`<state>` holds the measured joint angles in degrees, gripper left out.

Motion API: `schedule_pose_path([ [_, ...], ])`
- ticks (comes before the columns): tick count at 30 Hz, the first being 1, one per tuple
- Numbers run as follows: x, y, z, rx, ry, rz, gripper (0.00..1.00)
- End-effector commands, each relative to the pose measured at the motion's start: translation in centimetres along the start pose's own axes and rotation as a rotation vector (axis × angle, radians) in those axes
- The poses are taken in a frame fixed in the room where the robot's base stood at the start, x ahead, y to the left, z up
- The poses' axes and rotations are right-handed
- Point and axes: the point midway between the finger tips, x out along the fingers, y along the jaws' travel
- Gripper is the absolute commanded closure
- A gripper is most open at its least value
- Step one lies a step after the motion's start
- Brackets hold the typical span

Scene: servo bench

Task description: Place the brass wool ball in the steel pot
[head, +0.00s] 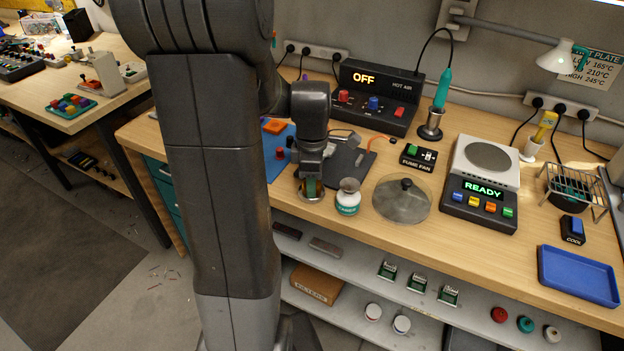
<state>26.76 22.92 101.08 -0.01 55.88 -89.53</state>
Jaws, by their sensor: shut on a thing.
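My gripper (312,184) points straight down near the front edge of the bench, just left of a small white jar with a teal label. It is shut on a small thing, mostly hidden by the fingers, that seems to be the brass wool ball. A small round metal-rimmed vessel (311,196), apparently the steel pot, shows directly below and around the fingertips. I cannot tell whether the ball touches it.
The white jar (348,197) stands close right of my gripper. A round lid with a black knob (402,200) lies further right. A hot plate (484,183) reads READY. A blue tray (578,275) lies at the right front. A dark mat (350,164) lies behind.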

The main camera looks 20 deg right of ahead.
Motion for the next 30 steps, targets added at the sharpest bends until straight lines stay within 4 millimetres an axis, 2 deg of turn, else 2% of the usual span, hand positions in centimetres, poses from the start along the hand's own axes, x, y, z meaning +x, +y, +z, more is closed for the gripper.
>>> schedule_pose_path([
  [8, 0.4, 0.0, 0.0, 0.0, 0.0, 0.0, 0.8],
  [9, 0.3, 0.0, 0.0, 0.0, 0.0, 0.0, 0.53],
  [12, 0.3, 0.0, 0.0, 0.0, 0.0, -0.001, 0.37],
  [22, -0.4, 0.0, 0.0, 0.0, 0.0, 0.0, 0.37],
  [26, -2.4, 0.1, 0.0, 0.0, 0.0, 0.004, 0.37],
  [30, -5.6, 0.1, 0.0, 0.0, 0.0, 0.006, 0.37],
])
